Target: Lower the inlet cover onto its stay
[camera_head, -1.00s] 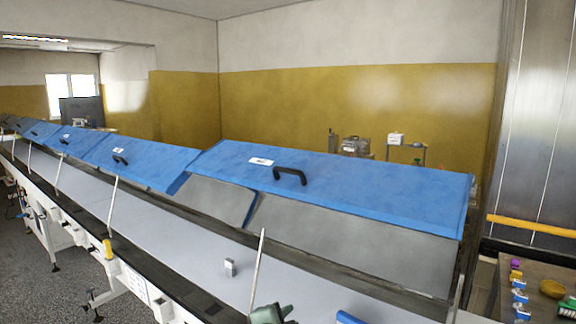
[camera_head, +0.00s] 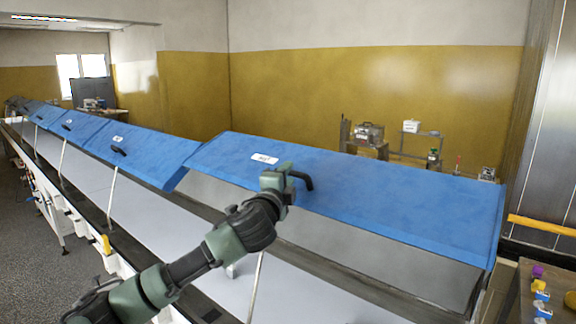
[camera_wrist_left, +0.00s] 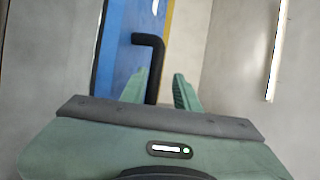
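The inlet cover (camera_head: 390,196) is the nearest long blue lid in the head view. It is tilted up, with an open gap under its front edge. Its black handle (camera_head: 304,180) stands on the blue face. My left gripper (camera_head: 286,170) is at the handle's left side. In the left wrist view, my left gripper (camera_wrist_left: 160,78) has its two green fingers apart, and the handle (camera_wrist_left: 152,62) shows between them; contact is not clear. A thin pale rod (camera_head: 257,285), perhaps the stay, stands at the front rail, partly behind my arm. My right gripper is not in view.
More blue covers (camera_head: 135,150) with handles and pale rods run along the line to the left. A table (camera_head: 510,305) with small coloured items is at the lower right. A metal door (camera_head: 548,130) stands at the right. The space above the cover is clear.

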